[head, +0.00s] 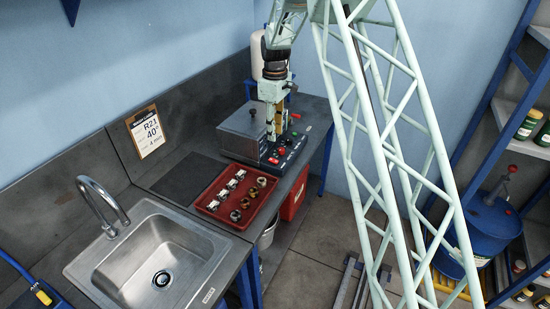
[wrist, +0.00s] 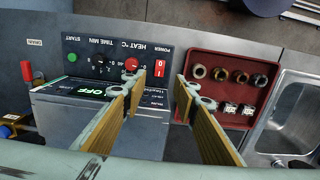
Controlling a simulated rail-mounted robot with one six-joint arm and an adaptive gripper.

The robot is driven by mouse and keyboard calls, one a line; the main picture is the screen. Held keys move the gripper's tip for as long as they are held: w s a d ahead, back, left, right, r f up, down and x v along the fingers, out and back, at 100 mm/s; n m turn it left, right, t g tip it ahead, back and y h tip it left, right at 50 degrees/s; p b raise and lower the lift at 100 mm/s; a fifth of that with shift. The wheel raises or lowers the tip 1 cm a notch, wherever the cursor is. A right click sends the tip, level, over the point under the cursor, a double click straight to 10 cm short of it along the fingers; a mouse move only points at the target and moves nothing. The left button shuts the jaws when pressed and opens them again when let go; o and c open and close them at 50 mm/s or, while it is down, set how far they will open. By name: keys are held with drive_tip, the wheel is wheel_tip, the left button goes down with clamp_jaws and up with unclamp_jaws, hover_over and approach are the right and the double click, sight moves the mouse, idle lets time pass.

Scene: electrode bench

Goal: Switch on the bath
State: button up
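The bath (head: 243,134) is a grey metal box with a lid, at the back of the bench beside the wall. Its dark control panel (wrist: 115,52) shows upside down in the wrist view. The panel carries a red power rocker switch (wrist: 160,68), a heat knob (wrist: 131,64), a time knob (wrist: 98,60) and a green start button (wrist: 71,57). Green "OFF" lettering (wrist: 85,172) shows on the shiny bath surface. My gripper (wrist: 157,78) is open and empty above the panel, its fingers either side of the power switch in that view. It also shows in the head view (head: 277,137).
A red tray (head: 237,222) with metal rings and small white-topped parts lies in front of the bath. A sink (head: 160,255) is at the left. A clipboard (head: 150,131) reads "R21 40°". A red drain lever (wrist: 26,71) stands beside the bath.

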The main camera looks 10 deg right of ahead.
sight(275, 161)
drive_tip(key=shift+f+p, duration=0.75)
drive_tip(key=shift+f, duration=6.1)
drive_tip(key=c, duration=0.9)
